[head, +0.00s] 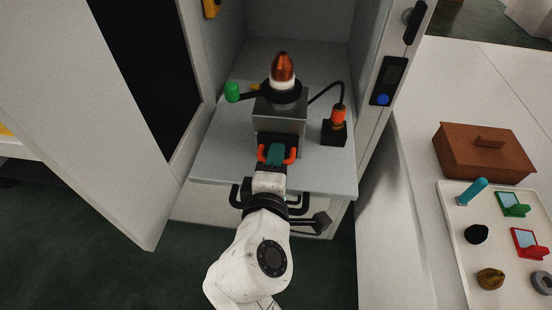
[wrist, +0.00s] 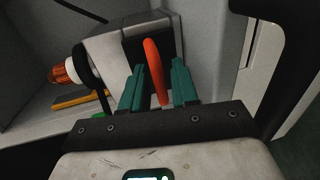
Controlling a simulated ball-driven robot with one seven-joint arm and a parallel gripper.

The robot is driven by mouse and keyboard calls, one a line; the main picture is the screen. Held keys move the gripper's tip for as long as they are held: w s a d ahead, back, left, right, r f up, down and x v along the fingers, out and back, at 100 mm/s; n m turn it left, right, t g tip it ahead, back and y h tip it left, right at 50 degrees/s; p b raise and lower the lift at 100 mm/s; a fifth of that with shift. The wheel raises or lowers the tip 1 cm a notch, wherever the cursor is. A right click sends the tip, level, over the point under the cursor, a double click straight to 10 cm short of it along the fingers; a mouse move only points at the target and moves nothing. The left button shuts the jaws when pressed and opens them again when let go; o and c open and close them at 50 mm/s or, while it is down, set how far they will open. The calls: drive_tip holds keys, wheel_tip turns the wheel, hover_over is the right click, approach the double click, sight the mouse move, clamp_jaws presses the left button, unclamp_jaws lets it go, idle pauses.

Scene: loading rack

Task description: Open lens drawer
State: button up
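A grey housing (head: 280,124) with a lamp on top stands on the shelf of the open cabinet. Its black front (head: 277,140) carries an orange-red handle (head: 291,156), which I take to be the lens drawer's. The drawer front looks flush with the housing, though my gripper partly hides it. My gripper (head: 275,153) with teal fingers is at the handle. In the wrist view the handle (wrist: 154,66) runs between the two fingertips (wrist: 158,75), with gaps visible beside it. The fingers look open around it, not clamped.
An amber-topped lamp (head: 283,70) sits on the housing, with a green knob (head: 232,92) at left and a cabled orange plug (head: 338,117) at right. The cabinet door (head: 85,110) stands open at left. A tray (head: 455,235) and a brown box (head: 484,154) lie at right.

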clamp_jaws()
idle(0.5)
drive_tip(key=s+p, duration=0.1)
drive_tip(key=s, duration=0.8)
drive_tip(key=shift+a, duration=0.15)
unclamp_jaws()
drive_tip(key=shift+w, duration=0.1)
